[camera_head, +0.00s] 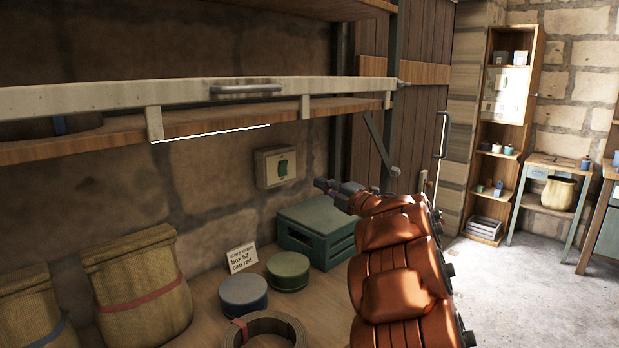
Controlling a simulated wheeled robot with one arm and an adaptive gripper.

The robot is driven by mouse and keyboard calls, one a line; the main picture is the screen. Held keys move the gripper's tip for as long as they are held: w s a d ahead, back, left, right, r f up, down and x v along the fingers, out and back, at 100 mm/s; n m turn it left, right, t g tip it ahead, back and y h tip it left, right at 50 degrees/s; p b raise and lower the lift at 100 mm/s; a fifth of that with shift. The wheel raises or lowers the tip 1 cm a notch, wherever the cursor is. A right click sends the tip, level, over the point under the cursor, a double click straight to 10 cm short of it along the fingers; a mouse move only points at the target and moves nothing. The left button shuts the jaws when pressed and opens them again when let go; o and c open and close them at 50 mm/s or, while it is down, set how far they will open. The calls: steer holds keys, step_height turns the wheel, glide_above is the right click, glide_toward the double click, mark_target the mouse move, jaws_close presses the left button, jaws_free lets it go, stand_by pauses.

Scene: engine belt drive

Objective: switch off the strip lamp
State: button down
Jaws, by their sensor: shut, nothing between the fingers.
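The strip lamp (210,134) is a thin, bright white line under the front edge of the wooden shelf, and it is lit. A pale switch box (263,168) with a dark green rocker (283,168) is fixed to the stone wall below the shelf, right of the lamp. My gripper (320,184) is shut and empty. In the picture it is just right of and slightly below the switch, with a small gap between them. I cannot tell its distance from the wall. My padded orange arm reaches up from the lower right.
Below are a green crate (318,236), a green tin (288,271), a blue tin (243,295), a lettered card (242,258), a coiled belt (266,329) and sacks (138,285). The pale rail (200,94) runs above. Open floor (510,290) lies right.

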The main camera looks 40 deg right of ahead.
mark_target(285, 165)
steer(key=w+p, duration=0.1)
steer(key=w, duration=0.3)
steer(key=w+a+r+p, duration=0.1)
steer(key=w, duration=0.3)
steer(key=w+r+p, duration=0.1)
steer(key=w, duration=0.3)
steer(key=shift+w+a, duration=0.4)
